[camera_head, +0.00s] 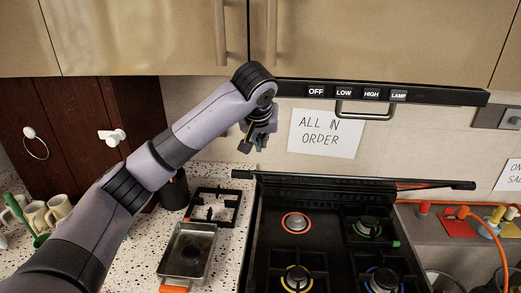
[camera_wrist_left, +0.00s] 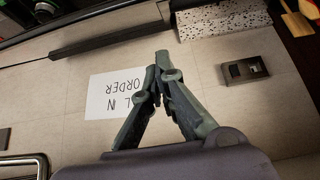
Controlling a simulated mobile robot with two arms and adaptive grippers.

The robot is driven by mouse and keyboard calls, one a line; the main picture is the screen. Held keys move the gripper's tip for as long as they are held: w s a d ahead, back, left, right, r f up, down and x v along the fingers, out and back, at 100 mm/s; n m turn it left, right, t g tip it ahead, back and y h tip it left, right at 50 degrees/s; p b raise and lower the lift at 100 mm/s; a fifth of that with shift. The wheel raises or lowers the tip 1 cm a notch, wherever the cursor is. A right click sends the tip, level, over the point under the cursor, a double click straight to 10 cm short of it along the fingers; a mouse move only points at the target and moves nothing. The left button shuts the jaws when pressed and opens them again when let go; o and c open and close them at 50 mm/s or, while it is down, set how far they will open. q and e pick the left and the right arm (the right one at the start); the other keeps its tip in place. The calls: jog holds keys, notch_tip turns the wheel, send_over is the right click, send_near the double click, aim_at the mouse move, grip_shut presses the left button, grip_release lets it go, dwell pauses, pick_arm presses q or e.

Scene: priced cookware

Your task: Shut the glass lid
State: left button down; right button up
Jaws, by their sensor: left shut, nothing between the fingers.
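The glass lid (camera_head: 350,181) shows in the head view as a thin dark panel along the back of the black stove (camera_head: 252,240), seen nearly edge-on and standing up from the burners. A dark bar in the wrist view (camera_wrist_left: 110,30) looks like its edge, though I cannot be sure. My left gripper (camera_head: 253,146) hangs in front of the wall, above the lid's left part and apart from it. In the left wrist view its fingers (camera_wrist_left: 162,62) meet at the tips with nothing between them. My right gripper is not in view.
A hood with a handle (camera_head: 365,115) juts out above the stove. A paper sign (camera_head: 325,133) is on the wall. A metal pan (camera_head: 188,252) and a burner grate (camera_head: 214,206) lie on the speckled counter. The burners (camera_head: 296,222) carry no cookware. Mugs (camera_head: 58,208) stand left.

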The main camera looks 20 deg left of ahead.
pick_arm(q)
jog(key=s+f, duration=0.1)
jog(key=f+p, duration=0.1)
jog(key=shift+s+d+f+p, duration=0.2)
jog(key=shift+s+f+p, duration=0.1)
jog(key=shift+s, duration=0.1)
jog(key=shift+s+d+f, duration=0.1)
jog(key=shift+s+f, duration=0.25)
jog(key=shift+f, duration=0.05)
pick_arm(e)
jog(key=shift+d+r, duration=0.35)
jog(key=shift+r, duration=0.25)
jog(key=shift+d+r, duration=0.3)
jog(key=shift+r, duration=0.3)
pick_arm(q)
jog(key=shift+w, duration=0.1)
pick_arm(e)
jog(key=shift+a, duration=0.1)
